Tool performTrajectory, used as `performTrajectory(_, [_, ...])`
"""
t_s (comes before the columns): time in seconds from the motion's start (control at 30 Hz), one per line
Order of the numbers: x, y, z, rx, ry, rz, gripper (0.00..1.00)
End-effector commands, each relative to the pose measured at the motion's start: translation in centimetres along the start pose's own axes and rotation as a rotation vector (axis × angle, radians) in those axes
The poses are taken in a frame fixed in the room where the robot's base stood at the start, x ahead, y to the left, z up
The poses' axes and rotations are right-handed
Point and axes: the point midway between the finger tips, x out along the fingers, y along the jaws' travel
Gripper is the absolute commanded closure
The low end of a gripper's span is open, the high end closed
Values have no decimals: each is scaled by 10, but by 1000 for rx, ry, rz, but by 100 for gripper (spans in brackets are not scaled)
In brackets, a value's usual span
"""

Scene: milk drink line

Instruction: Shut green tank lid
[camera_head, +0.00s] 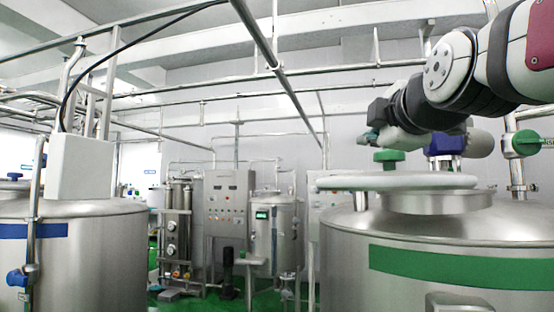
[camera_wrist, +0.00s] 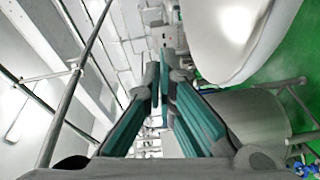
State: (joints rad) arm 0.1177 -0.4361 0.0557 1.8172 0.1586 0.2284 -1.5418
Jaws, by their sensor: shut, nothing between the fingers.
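The green tank (camera_head: 350,265) is a large steel vessel with a green band (camera_head: 450,268) at the right of the head view. Its pale round lid (camera_head: 350,183) looks nearly level above the short steel neck (camera_head: 430,202) and overhangs it to the left. I cannot tell whether the lid is fully seated. A green knob (camera_head: 389,156) shows just above the lid. My gripper (camera_head: 367,138) is above the lid, close to the knob in the picture; contact is unclear. In the wrist view its teal fingers (camera_wrist: 160,68) are together and empty.
A tank with a blue band (camera_head: 30,231) stands at the left. A control cabinet (camera_head: 228,205) and a smaller steel tank (camera_head: 275,235) stand behind. Pipes (camera_head: 285,80) run overhead. A green valve (camera_head: 526,143) is at the far right. Green floor (camera_head: 235,303) shows between the tanks.

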Motion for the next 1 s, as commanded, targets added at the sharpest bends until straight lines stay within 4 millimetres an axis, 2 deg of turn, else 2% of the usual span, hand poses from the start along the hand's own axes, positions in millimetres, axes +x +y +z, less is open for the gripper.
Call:
performTrajectory(0.3, [51,0,1,3,-2,-5,100])
performTrajectory(0.6, [92,-1,1,4,-2,-6,100])
performTrajectory(1.0, [98,-3,26,5,0,-3,100])
